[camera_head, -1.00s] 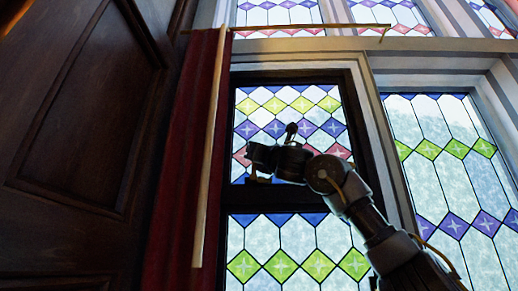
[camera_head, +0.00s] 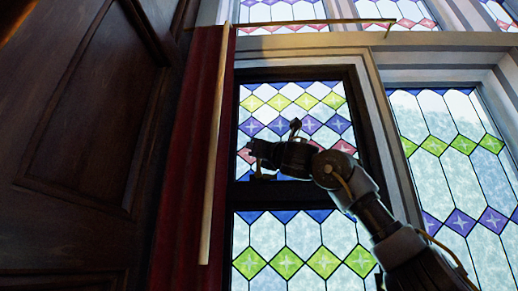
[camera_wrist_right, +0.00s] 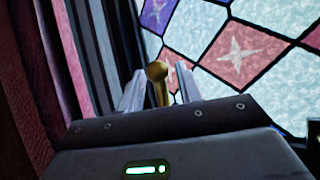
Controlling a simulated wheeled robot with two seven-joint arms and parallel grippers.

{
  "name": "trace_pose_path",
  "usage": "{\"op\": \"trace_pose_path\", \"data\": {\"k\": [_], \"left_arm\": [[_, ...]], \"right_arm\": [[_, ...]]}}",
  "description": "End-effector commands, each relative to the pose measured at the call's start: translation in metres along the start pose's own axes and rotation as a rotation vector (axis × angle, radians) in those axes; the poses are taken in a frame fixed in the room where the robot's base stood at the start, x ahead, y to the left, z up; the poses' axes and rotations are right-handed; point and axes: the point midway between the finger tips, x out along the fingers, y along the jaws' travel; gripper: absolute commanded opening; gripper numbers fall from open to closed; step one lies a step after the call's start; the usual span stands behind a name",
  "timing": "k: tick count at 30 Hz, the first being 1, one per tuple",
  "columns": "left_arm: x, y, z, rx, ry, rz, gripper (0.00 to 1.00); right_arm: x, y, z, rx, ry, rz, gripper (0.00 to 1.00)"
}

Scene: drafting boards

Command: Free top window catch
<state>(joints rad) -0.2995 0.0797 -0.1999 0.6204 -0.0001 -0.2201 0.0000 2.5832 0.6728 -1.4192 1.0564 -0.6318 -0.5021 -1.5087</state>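The top window (camera_head: 352,125) has a dark frame and leaded coloured panes. A small brass catch (camera_head: 262,176) shows at its lower left, just above the dark crossbar. My right gripper (camera_head: 251,152) is in front of the window's lower left, close to the catch. In the right wrist view, the catch's rounded brass knob (camera_wrist_right: 157,72) stands between my right gripper's two grey fingers (camera_wrist_right: 160,92). The fingers are apart, with a gap showing beside the knob, so it does not look clamped. The catch's base is hidden behind the gripper body. My left gripper is not in view.
A red curtain (camera_head: 188,130) hangs left of the window, with a pale upright pole (camera_head: 213,160) in front of it. A dark panelled wooden surface (camera_head: 80,130) fills the left. A thin brass rod (camera_head: 310,23) crosses above the window.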

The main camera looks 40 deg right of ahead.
Motion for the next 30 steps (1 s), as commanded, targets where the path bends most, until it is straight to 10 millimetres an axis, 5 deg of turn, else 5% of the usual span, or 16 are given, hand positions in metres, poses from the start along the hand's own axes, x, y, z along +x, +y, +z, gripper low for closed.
{"op": "trace_pose_path", "data": {"k": [18, 30], "left_arm": [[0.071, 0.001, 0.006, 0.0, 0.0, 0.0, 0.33], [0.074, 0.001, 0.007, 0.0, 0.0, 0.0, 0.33]], "right_arm": [[-0.099, 0.001, -0.002, 0.001, -0.003, 0.002, 0.35], [-0.108, 0.001, 0.001, 0.0, -0.001, 0.001, 0.35]]}}
